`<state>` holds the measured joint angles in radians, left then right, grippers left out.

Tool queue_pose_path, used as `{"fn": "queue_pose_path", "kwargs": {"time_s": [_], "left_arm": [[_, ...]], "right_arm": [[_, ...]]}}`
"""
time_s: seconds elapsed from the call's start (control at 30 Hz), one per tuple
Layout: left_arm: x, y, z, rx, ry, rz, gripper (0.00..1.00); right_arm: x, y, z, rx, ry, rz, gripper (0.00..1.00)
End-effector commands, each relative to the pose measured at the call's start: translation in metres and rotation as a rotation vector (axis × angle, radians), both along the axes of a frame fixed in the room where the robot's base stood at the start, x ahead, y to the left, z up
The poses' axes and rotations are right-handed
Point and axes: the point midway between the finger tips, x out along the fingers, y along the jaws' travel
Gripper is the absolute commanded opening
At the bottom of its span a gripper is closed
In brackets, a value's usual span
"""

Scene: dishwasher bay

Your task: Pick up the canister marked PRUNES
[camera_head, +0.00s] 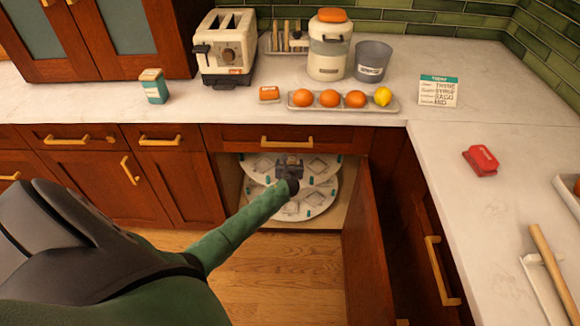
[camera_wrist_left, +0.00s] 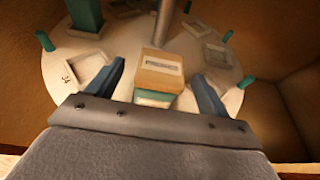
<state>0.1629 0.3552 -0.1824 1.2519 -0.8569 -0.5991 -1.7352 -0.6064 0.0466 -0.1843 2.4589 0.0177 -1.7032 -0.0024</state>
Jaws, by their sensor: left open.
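My left gripper (camera_head: 290,172) reaches into the open corner cabinet, over a round two-level turntable (camera_head: 322,200). In the left wrist view, the open left gripper (camera_wrist_left: 158,75) has one finger on each side of a canister (camera_wrist_left: 158,78) with a square tan lid and a teal and white body. The small label on its lid is too blurred to read, so I cannot tell whether it says PRUNES. I cannot tell whether the fingers touch it. My right gripper is not in view.
A teal post-like object (camera_wrist_left: 86,14) stands on the turntable, left of the central pole (camera_wrist_left: 166,22). The open cabinet door (camera_head: 370,255) bounds the right side. Another teal canister (camera_head: 153,86) stands on the counter, with a toaster (camera_head: 226,48) nearby.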

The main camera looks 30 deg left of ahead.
Motion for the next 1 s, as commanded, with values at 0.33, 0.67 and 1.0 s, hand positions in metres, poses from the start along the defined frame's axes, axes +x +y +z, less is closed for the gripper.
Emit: {"fn": "queue_pose_path", "kwargs": {"time_s": [0.33, 0.67, 1.0], "left_arm": [[0.029, 0.016, -0.017, -0.002, -0.001, 0.001, 0.79], [0.041, 0.024, -0.023, -0.002, -0.001, 0.0, 0.79], [0.041, 0.024, -0.023, -0.003, -0.002, 0.0, 0.38]], "right_arm": [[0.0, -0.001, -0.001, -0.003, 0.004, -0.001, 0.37], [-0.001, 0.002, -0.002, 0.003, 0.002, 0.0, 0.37], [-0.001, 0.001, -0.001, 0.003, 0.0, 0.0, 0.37]]}}
